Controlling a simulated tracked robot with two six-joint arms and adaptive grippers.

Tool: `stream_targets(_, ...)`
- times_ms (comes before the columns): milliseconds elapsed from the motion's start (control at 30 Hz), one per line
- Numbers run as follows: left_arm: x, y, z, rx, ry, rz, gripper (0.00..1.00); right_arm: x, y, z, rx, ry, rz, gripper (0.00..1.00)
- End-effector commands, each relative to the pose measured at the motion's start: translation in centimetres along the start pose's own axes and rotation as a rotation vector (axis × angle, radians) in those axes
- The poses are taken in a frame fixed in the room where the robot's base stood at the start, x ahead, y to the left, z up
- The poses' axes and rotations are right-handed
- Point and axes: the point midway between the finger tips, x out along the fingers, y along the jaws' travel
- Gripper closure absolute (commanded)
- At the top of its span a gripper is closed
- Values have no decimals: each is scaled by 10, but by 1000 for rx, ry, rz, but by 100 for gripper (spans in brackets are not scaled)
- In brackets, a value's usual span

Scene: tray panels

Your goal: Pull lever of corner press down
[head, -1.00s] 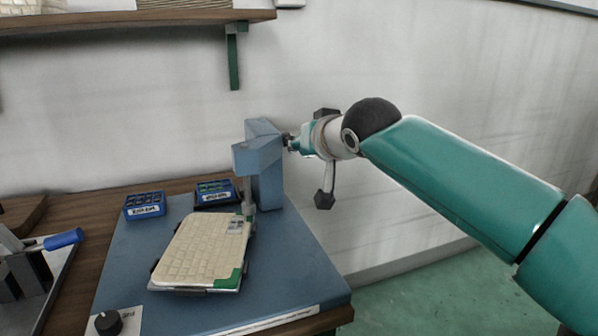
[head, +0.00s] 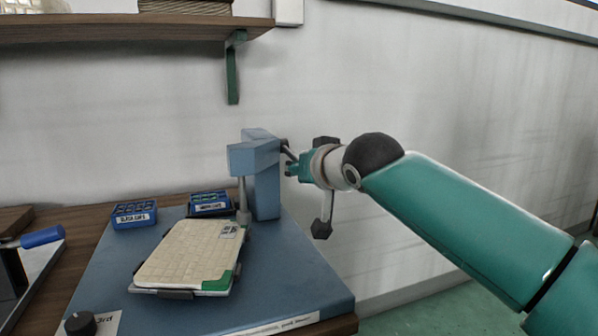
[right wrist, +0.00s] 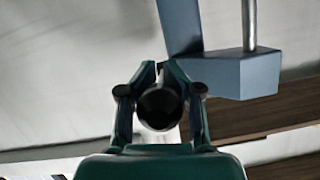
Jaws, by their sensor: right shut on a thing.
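The blue corner press (head: 265,185) stands at the back right corner of the blue base, and its grey plunger (head: 242,200) reaches down to the back right corner of the panel. The cream tray panel (head: 187,253) with a green front right corner lies in front of it. The dark lever (head: 288,151) slants down from the right side of the press head to my right gripper (head: 293,169). In the right wrist view my right gripper (right wrist: 160,80) is shut around the lever's round black knob (right wrist: 159,108). My left gripper is not in view.
Two blue bins of caps, one at left (head: 134,214) and one at right (head: 209,204), stand behind the panel. A black dial (head: 80,323) is at the front left. A blue-handled tool (head: 42,237) is at far left. A wooden shelf (head: 130,29) hangs above.

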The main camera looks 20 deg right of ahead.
Motion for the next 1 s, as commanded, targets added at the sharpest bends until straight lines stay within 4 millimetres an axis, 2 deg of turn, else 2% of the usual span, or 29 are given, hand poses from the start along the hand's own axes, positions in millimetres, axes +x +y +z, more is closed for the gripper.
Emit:
stream_targets(33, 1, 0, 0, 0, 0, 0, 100, 6, 3, 14, -4, -36, 13, 100)
stream_targets(267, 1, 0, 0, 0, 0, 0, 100, 5, 4, 12, -4, -33, 14, 98)
stream_targets(500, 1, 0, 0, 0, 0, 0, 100, 3, 3, 9, -4, -25, 11, 58)
stream_targets(533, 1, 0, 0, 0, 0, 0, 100, 3, 3, 9, -4, -25, 10, 55)
stream_targets(867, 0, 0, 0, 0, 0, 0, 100, 0, 2, 7, -3, -21, 9, 55)
stream_targets(1000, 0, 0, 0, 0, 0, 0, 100, -12, 2, 6, -3, -19, 8, 55)
